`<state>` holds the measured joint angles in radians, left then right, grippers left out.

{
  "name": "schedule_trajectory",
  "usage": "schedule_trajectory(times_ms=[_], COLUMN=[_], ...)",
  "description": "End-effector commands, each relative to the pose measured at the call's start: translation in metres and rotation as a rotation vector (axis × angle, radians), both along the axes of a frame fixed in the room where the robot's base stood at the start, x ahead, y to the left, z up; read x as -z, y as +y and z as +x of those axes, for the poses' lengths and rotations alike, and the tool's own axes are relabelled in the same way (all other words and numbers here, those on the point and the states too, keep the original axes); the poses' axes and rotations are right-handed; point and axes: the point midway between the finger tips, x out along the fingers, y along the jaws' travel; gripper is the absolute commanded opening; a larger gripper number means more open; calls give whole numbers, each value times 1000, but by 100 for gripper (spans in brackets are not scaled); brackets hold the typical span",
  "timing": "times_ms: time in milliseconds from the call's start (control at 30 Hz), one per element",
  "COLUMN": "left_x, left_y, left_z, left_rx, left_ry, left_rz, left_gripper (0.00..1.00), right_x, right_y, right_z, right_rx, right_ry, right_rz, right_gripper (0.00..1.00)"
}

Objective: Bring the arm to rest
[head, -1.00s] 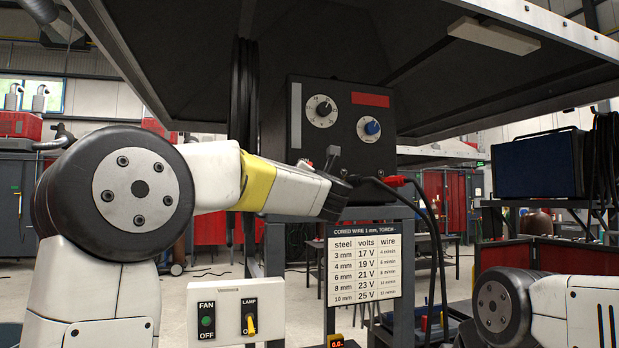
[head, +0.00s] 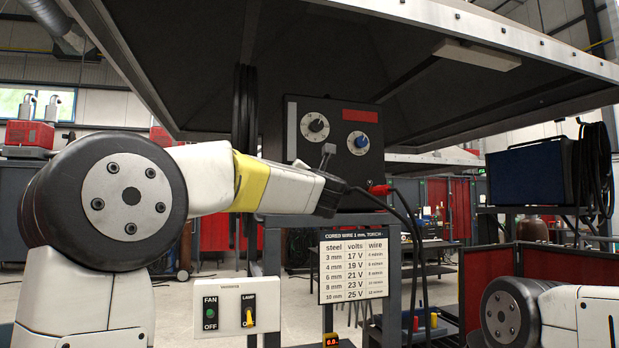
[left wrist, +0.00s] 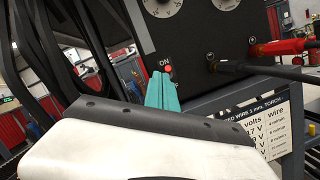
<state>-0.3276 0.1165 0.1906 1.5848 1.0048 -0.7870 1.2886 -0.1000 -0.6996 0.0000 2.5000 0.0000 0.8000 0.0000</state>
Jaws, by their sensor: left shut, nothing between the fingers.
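My left arm comes in from the left in the head view and reaches across in front of the black welding power unit (head: 340,152). Its dark end (head: 328,197) is below the unit's two knobs; the fingertips are hidden there. In the left wrist view my left gripper (left wrist: 162,90) shows teal fingers together, with nothing between them. They appear in front of the unit's face, just below a small red switch (left wrist: 167,73) marked ON. I cannot tell whether they touch it. My right arm (head: 510,315) shows at the lower right; its gripper is out of view.
A dark hood (head: 330,60) hangs overhead. A welding chart (head: 353,268) and a FAN and LAMP switch plate (head: 236,307) are below the unit. A red screen (head: 489,280) stands at the right.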

Motion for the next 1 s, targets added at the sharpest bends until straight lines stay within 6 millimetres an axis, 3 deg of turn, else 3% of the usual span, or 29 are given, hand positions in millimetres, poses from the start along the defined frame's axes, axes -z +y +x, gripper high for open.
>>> schedule_trajectory(times_ms=[267,367,467,567,700,900,1000], left_x=[0,0,13,55,143,261,311], left_y=[-1,-3,-10,-15,-7,26,46], left_z=[-2,-13,-37,-77,-141,-234,-279], left_rx=[7,46,126,233,406,673,818], left_ry=[4,24,75,155,277,412,461], left_rz=[23,158,452,853,1364,1875,2060], left_gripper=[0,0,0,0,0,0,0], right_x=[0,0,0,0,0,0,0], right_y=[0,0,0,0,0,0,0], right_z=[0,0,0,0,0,0,0], right_rx=[0,0,0,0,0,0,0], right_ry=[0,0,0,0,0,0,0], right_rz=[0,0,0,0,0,0,0], right_gripper=[59,59,59,59,59,59,59])
